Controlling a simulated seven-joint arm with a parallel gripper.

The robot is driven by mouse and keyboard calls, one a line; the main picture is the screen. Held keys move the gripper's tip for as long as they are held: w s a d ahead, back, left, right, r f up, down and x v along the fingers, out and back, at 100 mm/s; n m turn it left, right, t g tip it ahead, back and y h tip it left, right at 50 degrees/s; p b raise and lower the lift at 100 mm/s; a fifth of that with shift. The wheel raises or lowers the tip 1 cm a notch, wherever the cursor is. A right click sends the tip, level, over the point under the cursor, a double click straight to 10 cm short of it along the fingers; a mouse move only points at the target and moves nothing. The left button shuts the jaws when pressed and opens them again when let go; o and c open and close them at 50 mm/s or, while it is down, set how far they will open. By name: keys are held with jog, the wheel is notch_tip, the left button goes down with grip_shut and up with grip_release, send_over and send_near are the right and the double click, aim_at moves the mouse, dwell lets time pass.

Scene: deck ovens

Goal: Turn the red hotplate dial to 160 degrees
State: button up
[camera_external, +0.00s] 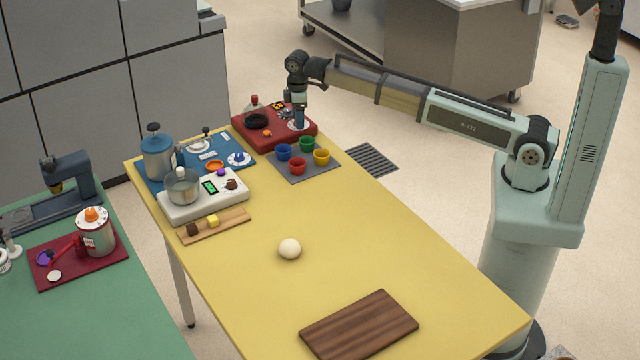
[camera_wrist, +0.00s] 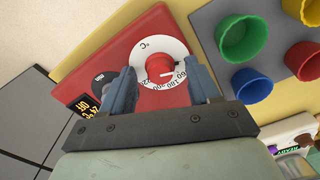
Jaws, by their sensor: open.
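The red hotplate (camera_external: 290,138) stands at the far end of the yellow table; its red body also fills much of the wrist view (camera_wrist: 105,58). Its red dial knob (camera_wrist: 158,67) sits on a round white scale plate with black numbers. A small white mark shows near the knob's lower right, but its exact reading is unclear. My gripper (camera_wrist: 159,70) is open, with one blue-grey finger on each side of the knob; I cannot tell whether they touch it. In the external view my gripper (camera_external: 299,117) points down over the dial plate and hides the knob.
A small orange display (camera_wrist: 87,106) is partly cut by my gripper. Blue, green, red and yellow cups (camera_external: 297,166) stand on a grey mat close to the hotplate. A white scale (camera_external: 205,203) with a pot stands nearby. The table's middle is mostly clear except for a pale ball (camera_external: 289,248).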

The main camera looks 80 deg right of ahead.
jog(key=c, duration=1)
jog(key=shift+m, duration=0.4)
jog(key=m, duration=0.6)
jog(key=shift+m, duration=0.3)
jog(key=o, duration=1)
